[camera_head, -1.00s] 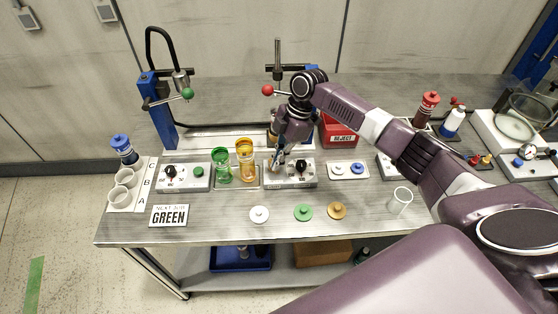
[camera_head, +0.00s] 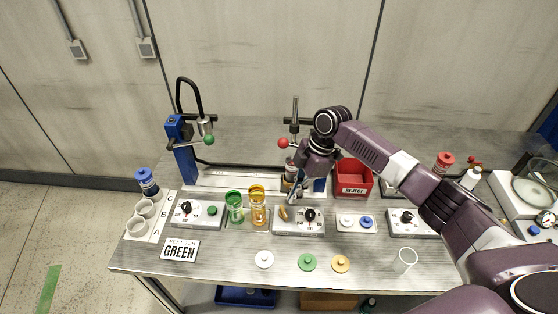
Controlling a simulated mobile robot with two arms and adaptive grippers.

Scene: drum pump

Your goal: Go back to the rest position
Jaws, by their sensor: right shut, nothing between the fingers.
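My right gripper (camera_head: 292,196) is shut and empty. It points down just above the control box with a black knob (camera_head: 299,220), in front of the red-knobbed pump stand. Whether it touches the box I cannot tell. My right arm (camera_head: 400,165) reaches in from the lower right across the bench. My left gripper is not in view.
A green cup (camera_head: 234,207) and an orange cup (camera_head: 258,206) stand left of my gripper. A red reject bin (camera_head: 353,178) is behind to the right. White, green and orange caps (camera_head: 307,262) and a clear cup (camera_head: 405,260) lie toward the bench's front. A "GREEN" sign (camera_head: 180,250) stands front left.

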